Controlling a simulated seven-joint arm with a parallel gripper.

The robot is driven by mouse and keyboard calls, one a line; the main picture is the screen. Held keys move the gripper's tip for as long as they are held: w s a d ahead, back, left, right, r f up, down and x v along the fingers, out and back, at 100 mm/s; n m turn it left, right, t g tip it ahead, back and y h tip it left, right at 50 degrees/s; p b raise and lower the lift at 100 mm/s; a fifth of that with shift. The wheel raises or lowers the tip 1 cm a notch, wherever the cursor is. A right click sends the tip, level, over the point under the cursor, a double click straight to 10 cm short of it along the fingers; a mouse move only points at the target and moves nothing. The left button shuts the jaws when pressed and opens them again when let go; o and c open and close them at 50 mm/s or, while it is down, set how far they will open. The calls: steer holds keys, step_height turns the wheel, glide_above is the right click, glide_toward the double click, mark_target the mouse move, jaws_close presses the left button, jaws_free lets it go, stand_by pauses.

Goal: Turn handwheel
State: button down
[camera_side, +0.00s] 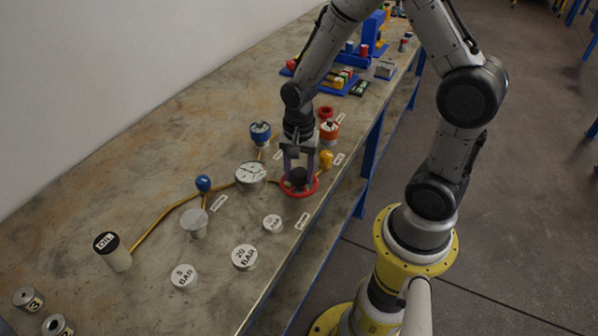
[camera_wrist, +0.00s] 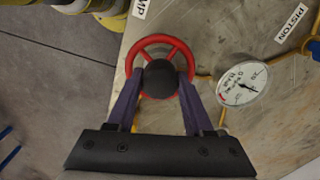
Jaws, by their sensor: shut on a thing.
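The red handwheel (camera_side: 302,192) lies flat near the front edge of the bench, with a dark round hub at its middle. It also shows in the wrist view (camera_wrist: 172,45). My gripper (camera_side: 298,176) points down over the handwheel from above. In the wrist view my gripper's two purple fingers (camera_wrist: 159,85) reach to both sides of the dark hub (camera_wrist: 159,79), inside the red rim, and are shut on the handwheel there. The exact contact at the fingertips is partly hidden.
A white pressure gauge (camera_side: 251,173) stands left of the handwheel. A yellow part (camera_side: 326,160) and an orange-and-white vessel (camera_side: 329,132) stand close behind it. Weights marked 20 BAR (camera_side: 244,257) and 5 BAR (camera_side: 184,276) stand toward the front left, with bare bench between them.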

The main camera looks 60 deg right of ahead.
mark_target(299, 172)
steer(key=shift+r, duration=0.1)
steer(key=shift+c, duration=1.4)
jaws_free()
step_height(299, 172, up, 14)
